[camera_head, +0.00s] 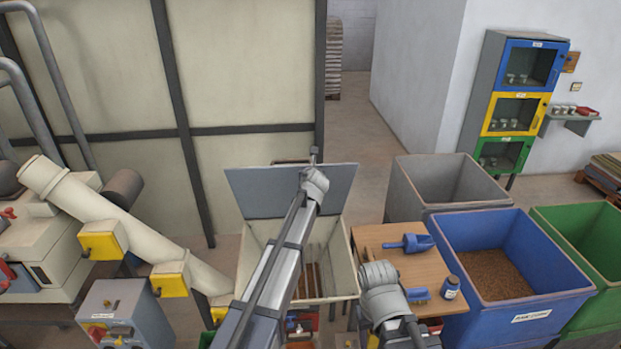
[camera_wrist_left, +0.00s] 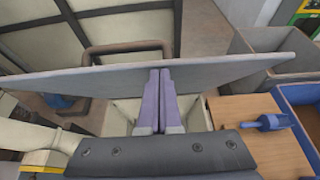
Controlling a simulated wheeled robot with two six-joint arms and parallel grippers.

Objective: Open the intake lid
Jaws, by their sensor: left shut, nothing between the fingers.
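The intake lid (camera_head: 265,190) is a flat blue-grey panel standing raised, steeply tilted, at the back of the cream intake hopper (camera_head: 341,250). The hopper mouth is uncovered, with slats visible inside. My left gripper (camera_head: 314,153) is shut and empty at the lid's upper edge. In the left wrist view the shut fingers (camera_wrist_left: 160,72) lie in front of the lid (camera_wrist_left: 225,70); contact is hard to tell. The lid's bar handle (camera_wrist_left: 128,48) shows beyond its far edge. My right arm is at the lower right; its gripper does not show.
A wooden table (camera_head: 393,262) with a blue scoop (camera_head: 408,243), a blue brush and a jar stands right of the hopper. Grey (camera_head: 437,185), blue (camera_head: 470,235) and green bins (camera_head: 590,235) stand farther right. A sloping cream pipe (camera_head: 120,225) is on the left.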

